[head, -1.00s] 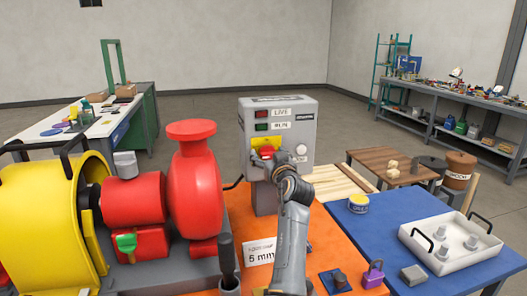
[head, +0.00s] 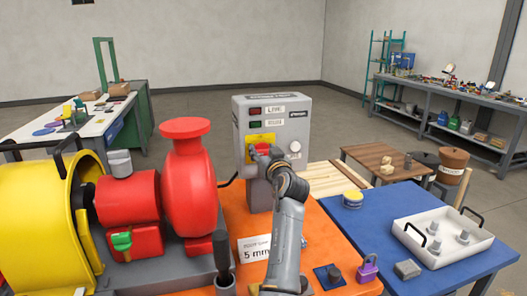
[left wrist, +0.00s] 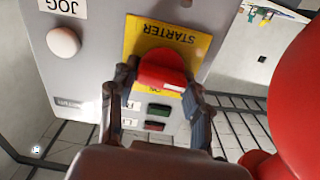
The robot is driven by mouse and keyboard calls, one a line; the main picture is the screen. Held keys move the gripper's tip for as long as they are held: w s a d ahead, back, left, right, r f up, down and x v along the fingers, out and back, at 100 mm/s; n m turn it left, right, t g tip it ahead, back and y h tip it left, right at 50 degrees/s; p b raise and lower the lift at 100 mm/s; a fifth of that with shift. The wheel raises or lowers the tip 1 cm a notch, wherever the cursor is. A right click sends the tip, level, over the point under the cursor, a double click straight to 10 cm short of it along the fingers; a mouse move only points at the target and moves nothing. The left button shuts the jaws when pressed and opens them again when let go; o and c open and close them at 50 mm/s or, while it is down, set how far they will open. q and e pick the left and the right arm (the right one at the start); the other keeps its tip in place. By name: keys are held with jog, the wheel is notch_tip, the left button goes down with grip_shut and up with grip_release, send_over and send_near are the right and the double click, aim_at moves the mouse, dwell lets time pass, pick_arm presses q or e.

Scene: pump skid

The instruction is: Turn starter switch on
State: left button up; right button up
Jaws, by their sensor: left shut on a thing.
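The grey starter box (head: 270,110) stands behind the red pump. Its yellow starter plate (head: 262,138) carries a red starter switch, mostly hidden by my left gripper (head: 266,156) in the head view. In the left wrist view, the picture is upside down; the red switch knob (left wrist: 162,68) with a white mark sits on the yellow plate (left wrist: 185,42). My left gripper (left wrist: 160,86) is shut on the knob, one finger on each side. A red lamp (head: 254,111) and a green lamp (head: 255,124) both look dark. My right gripper is out of view.
The red pump (head: 190,180) and yellow guard (head: 40,210) stand left of the arm. A white JOG button (left wrist: 63,41) is beside the switch.

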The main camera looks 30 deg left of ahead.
pick_arm(q)
jog(key=m+p, duration=0.1)
jog(key=m, duration=0.2)
jog(key=shift+w+r, duration=0.1)
jog(key=shift+r, duration=0.05)
jog(key=m+p, duration=0.2)
jog(key=m, duration=0.2)
jog(key=shift+d+m, duration=0.1)
jog(key=shift+m, duration=0.3)
jog(key=m+p, duration=0.4)
jog(key=m, duration=0.1)
jog(key=shift+w, duration=0.1)
jog(key=shift+d+f+m+p, duration=0.1)
jog(key=shift+f+m+p, duration=0.1)
jog(key=shift+m+p, duration=0.7)
jog(key=shift+f+m+p, duration=0.15)
jog(key=shift+m+p, duration=0.2)
jog(key=shift+m, duration=0.95)
jog(key=o, duration=1.2)
jog(key=shift+w+f, duration=0.1)
jog(key=shift+c, duration=0.2)
